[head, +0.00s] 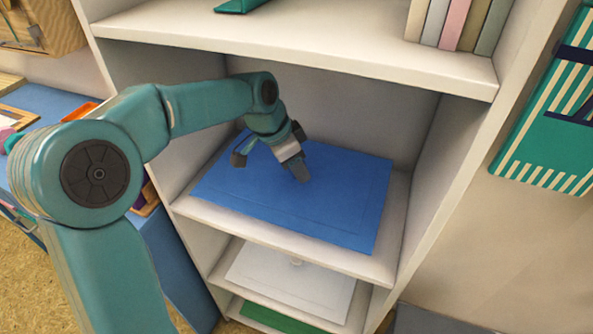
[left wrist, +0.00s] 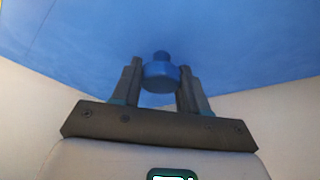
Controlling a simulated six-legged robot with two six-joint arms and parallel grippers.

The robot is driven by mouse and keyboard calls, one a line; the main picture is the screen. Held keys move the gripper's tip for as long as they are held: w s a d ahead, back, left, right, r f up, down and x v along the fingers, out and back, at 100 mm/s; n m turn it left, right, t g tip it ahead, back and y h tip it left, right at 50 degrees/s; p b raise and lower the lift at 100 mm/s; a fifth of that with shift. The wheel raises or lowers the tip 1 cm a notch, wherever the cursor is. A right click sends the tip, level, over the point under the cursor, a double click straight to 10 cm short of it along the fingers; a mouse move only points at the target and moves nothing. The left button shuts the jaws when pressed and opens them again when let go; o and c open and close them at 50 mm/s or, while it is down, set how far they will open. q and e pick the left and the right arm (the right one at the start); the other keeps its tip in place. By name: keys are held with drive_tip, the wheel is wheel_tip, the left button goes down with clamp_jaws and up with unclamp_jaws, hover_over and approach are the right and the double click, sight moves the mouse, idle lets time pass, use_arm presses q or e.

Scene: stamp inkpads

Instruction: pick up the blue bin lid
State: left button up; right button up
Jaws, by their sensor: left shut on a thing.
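The blue bin lid (head: 345,205) is a flat blue rectangle in the middle compartment of the white shelf unit. In the left wrist view the lid (left wrist: 240,45) fills the top, with a round blue knob (left wrist: 160,76) standing out from it. My left gripper (head: 300,172) reaches down over the lid's middle. In the left wrist view its two fingers (left wrist: 161,85) are on either side of the knob, shut on it. The head view hides the knob behind the gripper. I cannot tell whether the lid touches the shelf. My right gripper is not in view.
A white lid (head: 290,278) and a green one (head: 275,318) lie on lower shelves. The upper shelf (head: 300,40) is close above my arm and holds several books (head: 455,22). The compartment's side walls stand near the blue lid. A blue-topped table (head: 50,105) is at the left.

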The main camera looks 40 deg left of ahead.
use_arm(q)
wheel_tip(320, 180, up, 4)
drive_tip(key=shift+w+f+p, duration=0.1)
drive_tip(key=shift+p, duration=0.3)
drive_tip(key=s+d+b, duration=0.1)
drive_tip(key=s+d, duration=0.1)
drive_tip(key=s, duration=0.7)
drive_tip(key=s+d, duration=0.2)
drive_tip(key=s, duration=0.8)
drive_tip(key=shift+d+b, duration=0.3)
drive_tip(key=shift+b, duration=0.1)
